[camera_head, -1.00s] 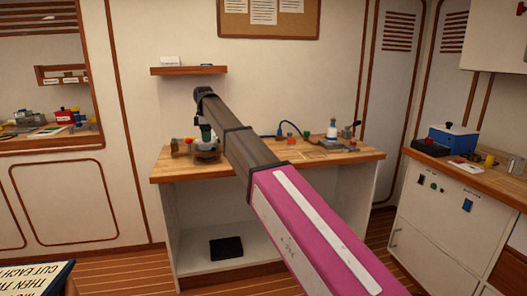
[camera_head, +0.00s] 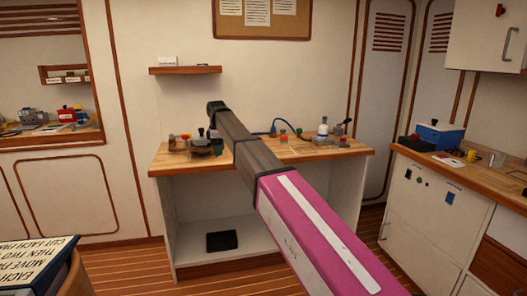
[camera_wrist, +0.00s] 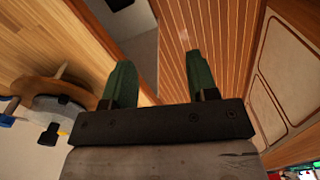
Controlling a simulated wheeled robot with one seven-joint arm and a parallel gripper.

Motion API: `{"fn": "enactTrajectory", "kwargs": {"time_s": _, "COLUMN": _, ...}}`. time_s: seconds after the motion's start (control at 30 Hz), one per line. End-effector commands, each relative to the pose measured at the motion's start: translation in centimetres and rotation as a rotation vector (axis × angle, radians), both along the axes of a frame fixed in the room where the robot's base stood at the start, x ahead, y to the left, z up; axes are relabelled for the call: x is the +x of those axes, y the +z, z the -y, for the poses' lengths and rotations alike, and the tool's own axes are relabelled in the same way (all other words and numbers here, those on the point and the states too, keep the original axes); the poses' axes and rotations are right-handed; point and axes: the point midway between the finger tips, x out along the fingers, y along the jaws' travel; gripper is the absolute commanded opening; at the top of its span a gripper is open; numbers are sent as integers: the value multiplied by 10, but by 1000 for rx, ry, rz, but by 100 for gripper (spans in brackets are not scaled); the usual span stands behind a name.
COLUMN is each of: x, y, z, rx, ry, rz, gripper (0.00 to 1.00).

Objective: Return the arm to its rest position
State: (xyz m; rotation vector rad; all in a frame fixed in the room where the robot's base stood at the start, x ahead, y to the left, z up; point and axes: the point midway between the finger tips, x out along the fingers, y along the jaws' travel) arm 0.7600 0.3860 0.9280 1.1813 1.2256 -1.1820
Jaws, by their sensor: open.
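My arm (camera_head: 285,200) reaches forward over the wooden workbench (camera_head: 340,155) in the head view, its far end near the bench's back edge. My gripper is mostly hidden behind the arm there. In the wrist view, my gripper (camera_wrist: 157,60) shows two green fingers spread well apart with nothing between them. Wooden floor planks and part of the bench lie beyond the fingers. A round wooden and grey item (camera_wrist: 55,100) is left of the fingers.
A shelf (camera_head: 185,70) is on the wall above. A side counter (camera_head: 470,175) with a blue box (camera_head: 440,135) stands at right. A lettered board (camera_head: 35,265) is at lower left. Floor between is clear.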

Motion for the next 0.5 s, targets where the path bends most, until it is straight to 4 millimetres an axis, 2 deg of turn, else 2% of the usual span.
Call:
{"fn": "enactTrajectory", "kwargs": {"time_s": 0.03, "x": -5, "y": -12, "z": 13, "rx": -1, "ry": -33, "rz": -1, "gripper": 53}}
{"fn": "enactTrajectory", "kwargs": {"time_s": 0.27, "x": -20, "y": -72, "z": 68, "rx": -1, "ry": -218, "rz": -2, "gripper": 53}}
{"fn": "enactTrajectory", "kwargs": {"time_s": 0.37, "x": -34, "y": -110, "z": 106, "rx": -1, "ry": -343, "rz": -3, "gripper": 53}}
{"fn": "enactTrajectory", "kwargs": {"time_s": 0.5, "x": -64, "y": -168, "z": 166, "rx": -1, "ry": -556, "rz": -1, "gripper": 53}}
